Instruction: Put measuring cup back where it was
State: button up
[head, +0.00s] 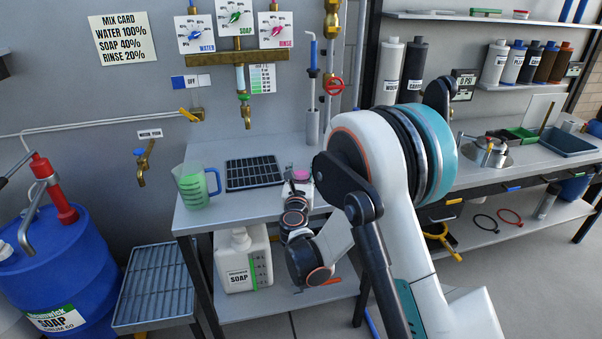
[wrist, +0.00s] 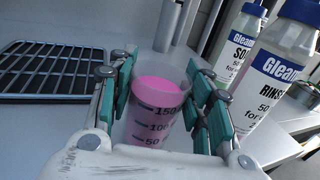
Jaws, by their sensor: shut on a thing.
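The measuring cup (wrist: 158,105) is a small clear cup with black marks reading 150 and 100, and it looks filled with pink. My gripper (wrist: 160,78) is shut on it, with green-padded fingers on both sides. In the head view the pink top of the cup (head: 301,173) shows at the right part of the wash bench, partly hidden by my gripper (head: 299,186). The cup looks about upright. I cannot tell whether its base touches the bench.
A black drain rack (head: 254,173) lies left of the cup, with a green-marked jug (head: 194,186) beyond it. White bottles labelled Gleam, one reading RINSE (wrist: 280,75), stand right of the cup in the wrist view. A brass tap (head: 246,115) hangs above the rack.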

jog(key=o, duration=1.3)
jog(key=shift+f, duration=0.1)
jog(key=shift+c, duration=0.2)
jog(key=s, duration=1.2)
jog(key=shift+a+p, duration=0.2)
jog(key=shift+p, duration=0.15)
jog(key=shift+r, duration=0.2)
